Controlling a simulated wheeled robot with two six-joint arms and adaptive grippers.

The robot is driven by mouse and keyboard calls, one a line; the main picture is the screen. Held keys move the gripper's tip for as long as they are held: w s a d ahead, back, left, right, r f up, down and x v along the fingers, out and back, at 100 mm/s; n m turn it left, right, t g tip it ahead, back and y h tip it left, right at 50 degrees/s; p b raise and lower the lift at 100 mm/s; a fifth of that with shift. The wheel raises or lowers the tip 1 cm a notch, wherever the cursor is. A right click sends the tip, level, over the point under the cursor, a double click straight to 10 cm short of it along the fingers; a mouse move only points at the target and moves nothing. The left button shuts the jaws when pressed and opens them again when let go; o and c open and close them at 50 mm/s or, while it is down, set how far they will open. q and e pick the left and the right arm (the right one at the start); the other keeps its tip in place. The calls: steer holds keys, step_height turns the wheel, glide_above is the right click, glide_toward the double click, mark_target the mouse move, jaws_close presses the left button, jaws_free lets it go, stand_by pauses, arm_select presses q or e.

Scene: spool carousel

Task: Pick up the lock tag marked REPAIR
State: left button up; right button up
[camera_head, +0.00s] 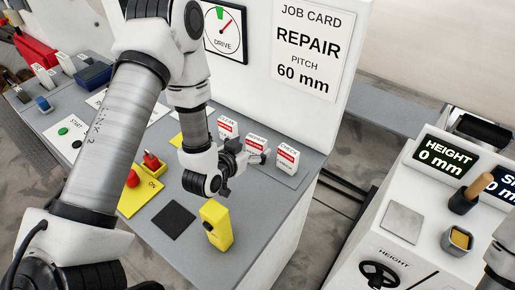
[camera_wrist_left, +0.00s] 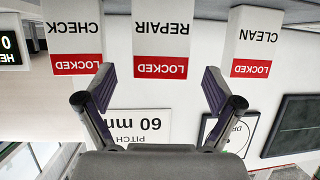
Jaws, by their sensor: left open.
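The REPAIR lock tag (camera_head: 256,142) is a white card with a red LOCKED band, standing in a row on the grey bench. In the left wrist view the REPAIR tag (camera_wrist_left: 162,30) appears upside down, centred between the finger lines. The CLEAN tag (camera_head: 228,127) and CHECK tag (camera_head: 288,153) stand on either side of it. My left gripper (camera_head: 250,160) is open and empty, close in front of the REPAIR tag and partly covering it. Its open fingers (camera_wrist_left: 158,88) also show in the left wrist view; I cannot tell the exact gap to the tag. My right gripper is not in view.
A yellow block (camera_head: 217,226) and a black square pad (camera_head: 173,220) are on the bench near my left gripper. A yellow ON plate (camera_head: 140,200) with red parts is to the left. The job card (camera_head: 310,45) hangs behind. A separate white HEIGHT console (camera_head: 365,220) is at right.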

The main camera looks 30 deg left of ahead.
mark_target(254, 144)
arm_select(q)
steer(key=p+x, duration=0.1)
steer(key=x, duration=0.2)
steer(key=shift+w, duration=0.15)
steer(key=shift+w+f, duration=0.15)
steer(key=shift+w, duration=0.1)
steer(key=shift+s, duration=0.2)
steer(key=c, duration=1.2)
steer(key=shift+c, duration=0.2)
steer(key=shift+w, duration=0.1)
